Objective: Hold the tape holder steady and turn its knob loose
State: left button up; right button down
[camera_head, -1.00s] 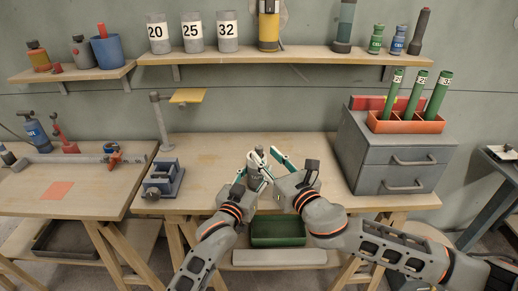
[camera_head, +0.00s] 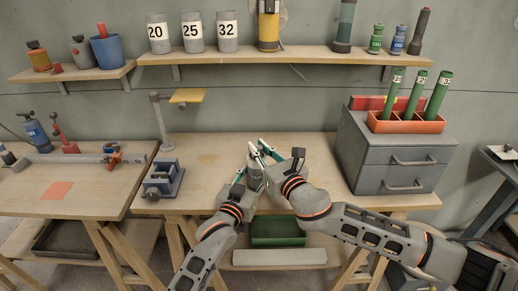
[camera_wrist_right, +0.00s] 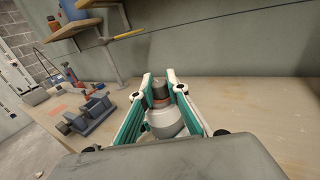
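The tape holder (camera_head: 255,178) is a grey, bottle-like body near the front edge of the middle workbench. In the right wrist view the tape holder (camera_wrist_right: 165,122) has a dark knob (camera_wrist_right: 160,91) with an orange ring beneath it. My left gripper (camera_head: 245,181) is at the holder's left side and appears shut on its body; part of its grip is hidden. My right gripper (camera_head: 264,150) is over the holder's top. In the wrist view its teal-sided fingers stand either side of the knob, looking open, with contact unclear.
A blue-grey vise (camera_head: 163,180) stands left on the middle workbench (camera_head: 205,150). A grey drawer cabinet (camera_head: 395,160) stands right, carrying an orange tray of green tubes. A green bin (camera_head: 278,232) sits below the bench front. The bench behind the grippers is clear.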

jog(key=shift+n+g+y, duration=0.3)
jog(key=shift+y, duration=0.2)
jog(key=n+g+y, duration=0.2)
jog(key=n+y, duration=0.1)
jog(key=shift+w+r+g+y, duration=0.1)
jog(key=shift+r+g+y, duration=0.05)
jog(key=shift+g+y, duration=0.25)
pick_arm(q)
jog(key=shift+d, duration=0.1)
pick_arm(e)
jog(key=shift+n+g+y, duration=1.7)
jog(key=shift+n+g, duration=0.2)
jog(key=shift+g, duration=0.6)
jog(key=shift+n+g, duration=0.3)
jog(key=c, duration=1.9)
grip_release()
jog(key=v, duration=1.2)
